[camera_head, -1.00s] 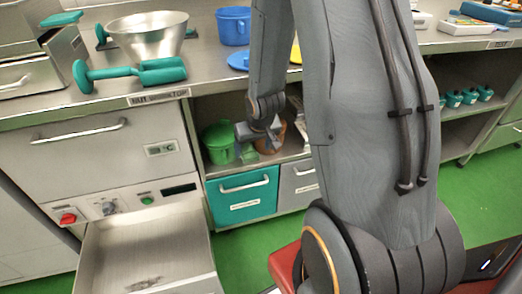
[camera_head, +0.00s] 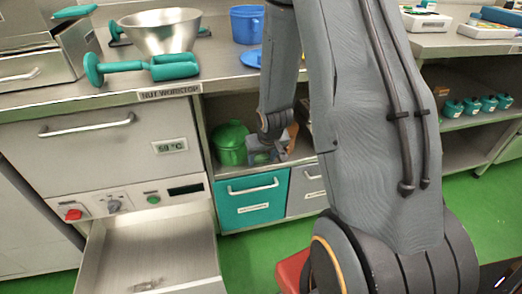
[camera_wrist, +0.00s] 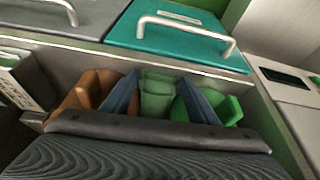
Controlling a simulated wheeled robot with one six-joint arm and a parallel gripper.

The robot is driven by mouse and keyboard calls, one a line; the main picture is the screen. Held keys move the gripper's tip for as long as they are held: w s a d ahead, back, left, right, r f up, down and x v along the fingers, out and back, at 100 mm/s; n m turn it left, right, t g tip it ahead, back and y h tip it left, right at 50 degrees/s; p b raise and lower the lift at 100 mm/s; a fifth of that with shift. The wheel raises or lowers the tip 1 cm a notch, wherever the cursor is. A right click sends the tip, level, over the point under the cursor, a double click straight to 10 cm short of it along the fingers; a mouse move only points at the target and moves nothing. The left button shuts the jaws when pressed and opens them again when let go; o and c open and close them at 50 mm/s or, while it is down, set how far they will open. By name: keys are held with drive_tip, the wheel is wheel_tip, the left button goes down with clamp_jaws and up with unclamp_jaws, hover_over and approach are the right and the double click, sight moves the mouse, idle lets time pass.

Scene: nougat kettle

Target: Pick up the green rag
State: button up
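The green rag (camera_wrist: 158,92) is a muted green, folded-looking cloth in the wrist view, lying between the two blue-grey fingers of my gripper (camera_wrist: 158,76). The fingers stand apart, one on each side of it. I cannot tell whether they touch it. In the head view my gripper (camera_head: 268,150) reaches into the open shelf under the worktop, just right of a green container. The rag is mostly hidden there behind the fingers.
The green container (camera_head: 230,144) stands close to one finger, an orange-brown container (camera_wrist: 88,92) close to the other. Below the shelf are a teal drawer (camera_head: 252,200) and a grey drawer (camera_head: 307,190). The worktop (camera_head: 215,62) is above. A steel drawer (camera_head: 152,262) stands open at lower left.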

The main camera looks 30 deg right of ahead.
drive_tip(key=c, duration=0.5)
drive_tip(key=shift+c, duration=0.2)
drive_tip(key=shift+r+p, duration=0.3)
drive_tip(key=shift+r, duration=0.25)
drive_tip(key=p+v, duration=0.1)
drive_tip(key=v, duration=0.1)
drive_tip(key=shift+s+r, duration=0.1)
drive_tip(key=shift+r, duration=0.25)
drive_tip(key=s+a+p, duration=0.2)
drive_tip(key=s+p, duration=0.6)
drive_tip(key=s, duration=0.8)
drive_tip(key=shift+s, duration=0.35)
drive_tip(key=shift+a+f, duration=0.1)
drive_tip(key=shift+f, duration=0.05)
